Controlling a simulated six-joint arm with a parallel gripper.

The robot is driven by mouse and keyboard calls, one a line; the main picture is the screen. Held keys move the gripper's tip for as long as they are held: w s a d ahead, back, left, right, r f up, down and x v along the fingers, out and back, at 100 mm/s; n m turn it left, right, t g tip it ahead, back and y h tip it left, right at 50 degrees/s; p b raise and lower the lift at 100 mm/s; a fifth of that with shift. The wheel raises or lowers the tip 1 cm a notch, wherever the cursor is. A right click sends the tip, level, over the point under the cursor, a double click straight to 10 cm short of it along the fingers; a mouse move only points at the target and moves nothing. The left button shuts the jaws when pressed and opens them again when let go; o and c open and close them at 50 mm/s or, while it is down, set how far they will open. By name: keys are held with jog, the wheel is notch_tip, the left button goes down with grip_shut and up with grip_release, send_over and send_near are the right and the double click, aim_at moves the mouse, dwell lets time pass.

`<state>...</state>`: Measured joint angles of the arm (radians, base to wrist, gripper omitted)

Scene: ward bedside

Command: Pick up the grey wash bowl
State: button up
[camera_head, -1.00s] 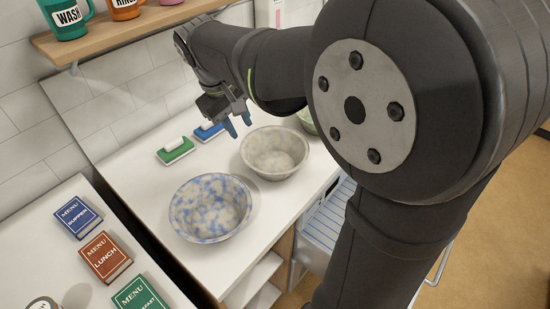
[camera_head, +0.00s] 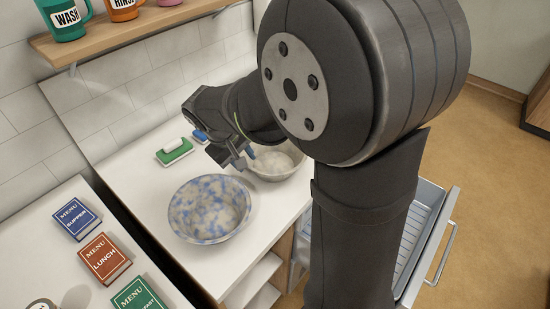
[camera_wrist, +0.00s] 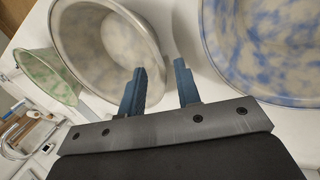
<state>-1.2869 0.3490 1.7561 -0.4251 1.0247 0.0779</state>
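The grey wash bowl (camera_head: 278,166) stands on the white counter, mottled grey and cream, partly hidden by my arm in the head view. In the wrist view the grey bowl (camera_wrist: 95,45) is just beyond my left fingertip, its rim close to that finger. My gripper (camera_head: 243,158) is open, with its two blue fingers (camera_wrist: 158,80) apart and nothing between them. It is above the near-left rim side of the grey bowl; whether a finger touches the rim I cannot tell.
A blue mottled bowl (camera_head: 209,209) stands close by; it also shows in the wrist view (camera_wrist: 270,50). A green mottled bowl (camera_wrist: 48,75) is on the grey bowl's other side. A green-and-white brush (camera_head: 174,151) and a blue one (camera_head: 200,136) lie behind. A shelf (camera_head: 120,38) hangs above.

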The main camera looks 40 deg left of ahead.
aim_at(251, 167)
jog(key=shift+x, duration=2.7)
jog(key=shift+d, duration=0.15)
grip_shut()
